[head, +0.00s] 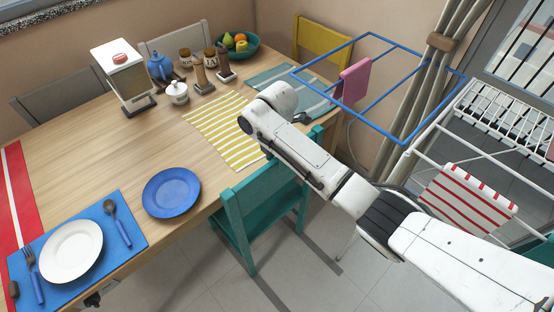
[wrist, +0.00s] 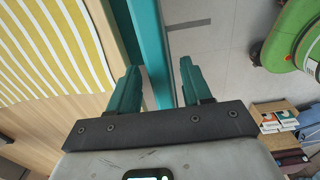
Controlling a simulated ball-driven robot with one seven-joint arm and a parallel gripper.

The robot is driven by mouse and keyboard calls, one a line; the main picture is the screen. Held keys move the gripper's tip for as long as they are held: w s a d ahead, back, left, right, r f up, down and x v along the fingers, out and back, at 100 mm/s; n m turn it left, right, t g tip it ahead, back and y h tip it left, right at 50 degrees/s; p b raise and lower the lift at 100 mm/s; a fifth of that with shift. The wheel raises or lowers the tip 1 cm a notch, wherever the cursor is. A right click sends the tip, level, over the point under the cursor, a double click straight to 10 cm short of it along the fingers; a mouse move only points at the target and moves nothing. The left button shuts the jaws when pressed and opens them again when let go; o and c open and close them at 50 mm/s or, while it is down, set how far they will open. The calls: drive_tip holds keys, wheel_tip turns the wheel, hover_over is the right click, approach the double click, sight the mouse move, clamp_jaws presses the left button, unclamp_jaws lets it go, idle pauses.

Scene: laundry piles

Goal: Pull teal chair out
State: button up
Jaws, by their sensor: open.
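The teal chair (head: 258,205) stands at the near long side of the wooden table, under my arm. Its backrest is partly hidden by my arm in the head view. In the wrist view a teal bar of the chair (wrist: 147,35) runs down between the two fingers of my gripper (wrist: 158,67). The fingers are apart, one on each side of the bar, and I see no clear grip on it. In the head view my gripper itself is hidden behind my arm.
The table (head: 130,165) holds a blue plate (head: 171,192), a yellow striped mat (head: 222,122) and a place setting. A blue-framed drying rack (head: 402,133) with a pink cloth (head: 353,82) stands right of it. A striped cloth (head: 468,197) hangs nearby. Tiled floor (head: 290,285) is bare in front.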

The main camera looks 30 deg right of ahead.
drive_tip(key=shift+f, duration=0.65)
clamp_jaws()
